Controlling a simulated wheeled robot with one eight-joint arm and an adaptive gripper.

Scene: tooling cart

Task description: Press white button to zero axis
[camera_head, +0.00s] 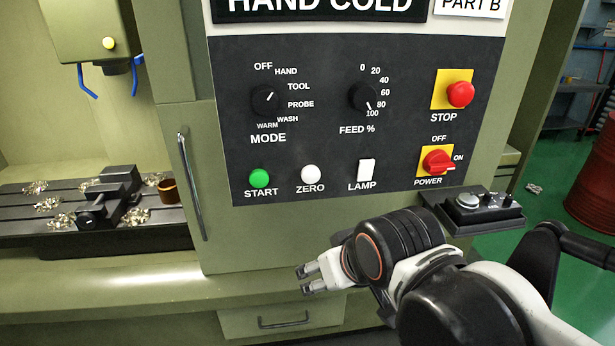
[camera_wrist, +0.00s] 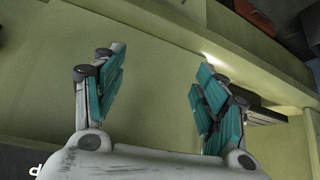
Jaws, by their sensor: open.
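The white ZERO button (camera_head: 311,174) is a round knob on the dark control panel (camera_head: 330,130), between the green START button (camera_head: 259,178) and the white LAMP switch (camera_head: 366,170). My gripper (camera_head: 305,278) is below the panel in the head view, lower than the ZERO button and clear of it. In the wrist view my gripper (camera_wrist: 155,85) has its teal-padded fingers spread wide with nothing between them.
A red STOP button (camera_head: 460,94) and red POWER knob (camera_head: 438,161) are on the panel's right. MODE (camera_head: 267,100) and FEED (camera_head: 365,97) dials sit above the buttons. A vertical handle (camera_head: 192,187) is left of the panel. A small control box (camera_head: 475,208) juts out at right.

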